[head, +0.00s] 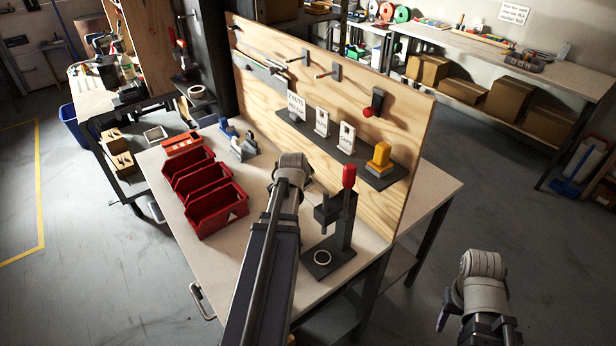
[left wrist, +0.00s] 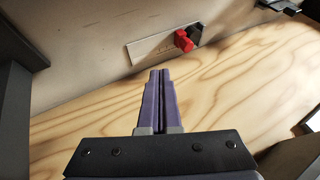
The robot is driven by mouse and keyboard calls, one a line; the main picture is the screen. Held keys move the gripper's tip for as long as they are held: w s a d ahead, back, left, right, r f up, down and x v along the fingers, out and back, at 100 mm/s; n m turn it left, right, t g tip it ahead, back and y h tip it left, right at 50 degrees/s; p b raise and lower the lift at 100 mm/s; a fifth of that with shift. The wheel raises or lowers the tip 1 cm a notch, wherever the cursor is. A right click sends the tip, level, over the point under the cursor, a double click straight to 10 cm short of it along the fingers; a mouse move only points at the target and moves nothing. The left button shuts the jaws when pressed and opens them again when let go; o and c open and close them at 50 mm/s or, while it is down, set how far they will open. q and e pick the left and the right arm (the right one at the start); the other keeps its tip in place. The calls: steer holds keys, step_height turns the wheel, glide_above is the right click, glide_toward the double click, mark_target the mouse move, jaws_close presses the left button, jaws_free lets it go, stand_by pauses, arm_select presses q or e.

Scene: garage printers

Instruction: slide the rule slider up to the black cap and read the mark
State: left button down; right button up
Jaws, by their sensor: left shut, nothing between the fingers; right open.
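In the left wrist view a pale flat rule (left wrist: 152,48) lies on a light surface beside the wood-grained panel. A red slider (left wrist: 184,40) sits near the rule's right end, close against a black cap (left wrist: 195,32); I cannot tell whether they touch. The rule's marks are too small to read. My left gripper (left wrist: 160,72) is shut and empty, its purple fingertips just below the rule and left of the slider. In the head view my left arm reaches over the workbench and hides its gripper and the rule. My right gripper (head: 444,312) is open, low at the right, off the bench.
Red bins (head: 218,210) stand on the workbench left of my left arm. A black press with a red handle (head: 348,178) stands to its right. The upright wooden board (head: 400,125) carries pegs and a dark shelf (head: 318,146). Floor is clear around my right gripper.

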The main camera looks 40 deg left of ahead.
arm_select(q)
steer(key=b+x, duration=0.9)
steer(key=x, duration=0.2)
steer(key=a, duration=0.1)
steer(key=w+a+p, duration=0.1)
steer(key=shift+a+r, duration=0.3)
steer(key=shift+r, duration=0.1)
steer(key=shift+w+a, duration=0.1)
steer(key=shift+a, duration=0.3)
steer(key=shift+w+a, duration=0.2)
steer(key=shift+a, duration=0.25)
steer(key=shift+r, duration=0.1)
